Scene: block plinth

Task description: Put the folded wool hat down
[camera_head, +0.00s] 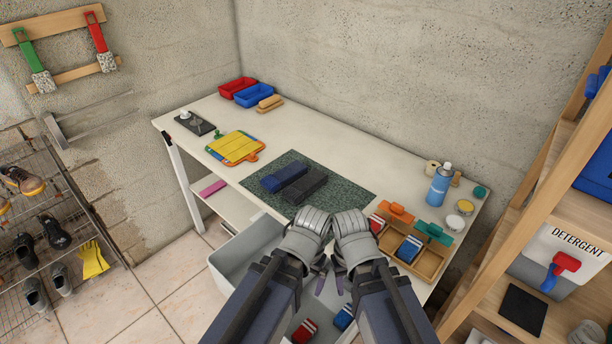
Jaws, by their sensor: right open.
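Two dark folded bundles lie side by side on a green speckled mat (345,187) on the white table. One is a navy bundle (284,174) and the other a charcoal bundle (305,187). I cannot tell for certain which is the folded wool hat. My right gripper (341,272) is open, in front of the mat and apart from both bundles; I see nothing held in it. My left gripper (319,267) is close beside it, above the grey bin. Its jaws are mostly hidden by its own wrist, so their opening is unclear.
A wooden compartment tray (430,264), a blue spray can (439,185) and small tins stand at the right. A yellow slatted board (236,147) and red and blue trays (254,95) are at the left and back. A grey bin (232,262) stands below the table's front edge.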

